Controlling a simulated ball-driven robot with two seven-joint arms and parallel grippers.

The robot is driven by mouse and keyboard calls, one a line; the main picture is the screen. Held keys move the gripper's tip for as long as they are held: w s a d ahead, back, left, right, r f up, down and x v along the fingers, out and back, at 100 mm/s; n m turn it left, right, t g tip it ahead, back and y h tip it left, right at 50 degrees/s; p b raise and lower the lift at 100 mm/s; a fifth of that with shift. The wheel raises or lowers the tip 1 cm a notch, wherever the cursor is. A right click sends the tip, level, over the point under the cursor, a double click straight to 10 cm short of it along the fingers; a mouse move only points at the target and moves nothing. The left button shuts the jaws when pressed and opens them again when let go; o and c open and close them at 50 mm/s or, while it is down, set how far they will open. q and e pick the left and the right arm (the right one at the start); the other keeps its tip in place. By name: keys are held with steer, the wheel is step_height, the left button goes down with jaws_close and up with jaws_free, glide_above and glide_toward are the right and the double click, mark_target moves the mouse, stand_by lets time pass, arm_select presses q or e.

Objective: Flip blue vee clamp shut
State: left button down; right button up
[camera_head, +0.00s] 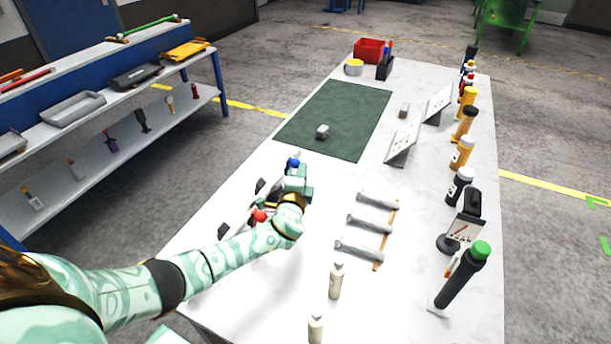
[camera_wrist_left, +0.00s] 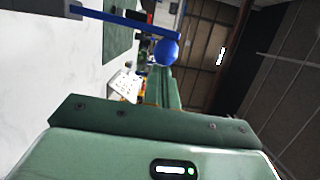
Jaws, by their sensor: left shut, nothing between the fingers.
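The blue vee clamp shows in the head view as a blue ball knob (camera_head: 293,162) just beyond my left gripper; most of its body is hidden behind the hand. In the left wrist view its blue lever (camera_wrist_left: 120,20) rises from the table side and ends in the blue ball (camera_wrist_left: 166,51), standing roughly upright. My left gripper (camera_head: 298,180) is shut and empty, close beside the knob. A red-knobbed clamp (camera_head: 260,215) sits nearer, by my left forearm.
Several grey castings (camera_head: 368,222) lie right of the hand. A green mat (camera_head: 345,105) with a small grey block (camera_head: 322,131) lies beyond. Bottles, including a pale one (camera_head: 336,281), and tilted white panels (camera_head: 402,140) stand on the table. A shelf (camera_head: 100,100) stands left.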

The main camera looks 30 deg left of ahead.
arm_select(q)
steer(key=s+d+r+p, duration=0.2)
steer(key=s+d+r, duration=0.1)
steer(key=s+r, duration=0.3)
steer(key=s+d+r+p, duration=0.2)
steer(key=s+d+r, duration=0.1)
steer(key=s+r, duration=0.3)
steer(key=shift+s+d+r+p, duration=0.15)
steer(key=shift+d+r+p, duration=0.15)
steer(key=shift+r+p, duration=0.15)
